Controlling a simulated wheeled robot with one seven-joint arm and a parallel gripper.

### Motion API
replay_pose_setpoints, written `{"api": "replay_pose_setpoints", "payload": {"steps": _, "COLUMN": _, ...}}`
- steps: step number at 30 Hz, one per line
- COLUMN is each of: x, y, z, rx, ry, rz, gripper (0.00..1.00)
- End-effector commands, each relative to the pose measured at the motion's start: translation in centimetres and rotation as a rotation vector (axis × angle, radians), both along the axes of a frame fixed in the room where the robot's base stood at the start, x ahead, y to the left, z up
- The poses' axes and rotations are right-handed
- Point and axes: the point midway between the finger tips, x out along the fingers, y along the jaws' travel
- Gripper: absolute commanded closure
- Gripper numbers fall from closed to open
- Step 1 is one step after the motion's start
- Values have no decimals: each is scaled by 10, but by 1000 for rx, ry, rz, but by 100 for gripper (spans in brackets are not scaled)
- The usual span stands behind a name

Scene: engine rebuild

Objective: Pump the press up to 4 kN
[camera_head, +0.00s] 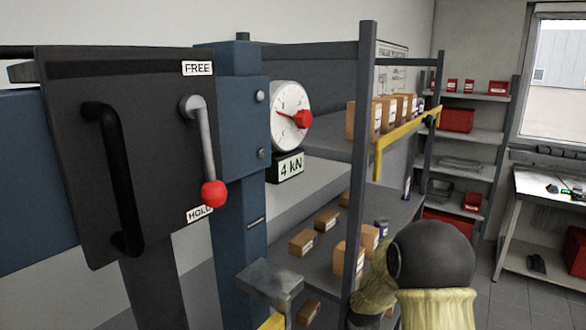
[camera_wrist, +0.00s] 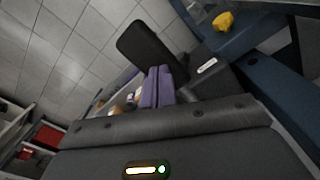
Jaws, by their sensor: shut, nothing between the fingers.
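The blue press (camera_head: 241,160) stands at the left in the head view. Its dark panel (camera_head: 150,130) carries a lever with a red knob (camera_head: 213,194), hanging down at the HOLD label (camera_head: 199,214); FREE is above. The round white gauge (camera_head: 289,100) has a red pointer, its reading too small to tell. A "4 kN" sign (camera_head: 290,167) sits below it. My gripper shows in the wrist view with its purple fingers (camera_wrist: 158,87) together and empty. A black padded bar (camera_wrist: 150,50) lies just beyond them; I cannot tell what it is. The pump handle is not clearly identifiable.
A black grab handle (camera_head: 112,180) stands out from the panel. A shelf rack (camera_head: 362,150) with several cardboard boxes (camera_head: 302,242) is behind the press. A workbench (camera_head: 550,188) is at the far right. Tiled floor (camera_wrist: 75,45) is open in the wrist view.

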Motion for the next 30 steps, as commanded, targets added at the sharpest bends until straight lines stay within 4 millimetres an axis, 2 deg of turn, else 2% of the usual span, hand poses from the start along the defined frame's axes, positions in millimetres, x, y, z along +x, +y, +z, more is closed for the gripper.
{"api": "replay_pose_setpoints", "payload": {"steps": 30, "x": 0, "y": 0, "z": -14, "rx": 1, "ry": 1, "rz": 0, "gripper": 100}}
